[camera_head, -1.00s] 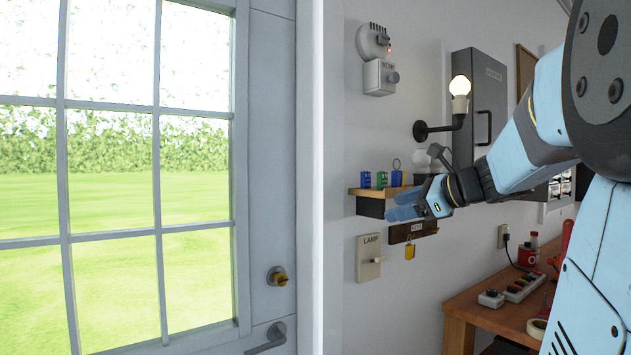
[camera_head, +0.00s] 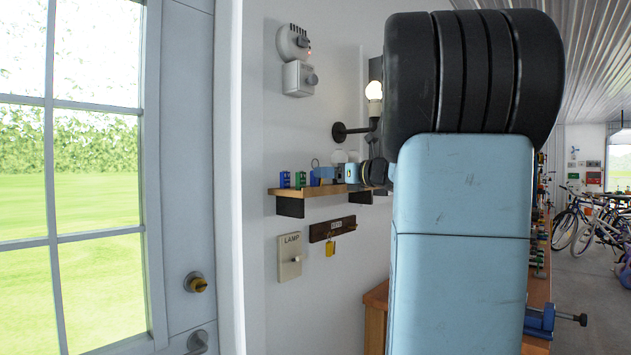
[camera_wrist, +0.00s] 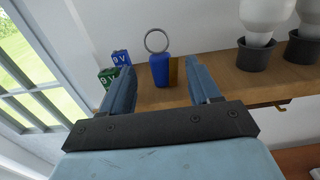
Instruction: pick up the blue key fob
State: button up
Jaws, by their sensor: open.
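The blue key fob (camera_wrist: 160,70) stands upright on the wooden shelf (camera_wrist: 225,84) in the wrist view, its metal ring on top. My gripper (camera_wrist: 156,68) is open, with one finger on each side of the fob. A gap shows between the fob and each finger, and the fob appears a little nearer the left finger. In the head view my gripper (camera_head: 323,175) is level with the shelf top, and the fob is largely hidden there, with its ring showing above.
A green 9 V battery (camera_wrist: 117,76) and a blue one (camera_wrist: 121,57) stand left of the fob. Two bulbs in dark holders, the nearer holder (camera_wrist: 256,54) included, stand to the right. A lamp switch (camera_head: 290,257) and a key rack (camera_head: 332,229) are below the shelf.

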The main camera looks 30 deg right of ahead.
jog(key=shift+x, duration=2.85)
jog(key=shift+s+f, duration=0.1)
jog(key=c, duration=1)
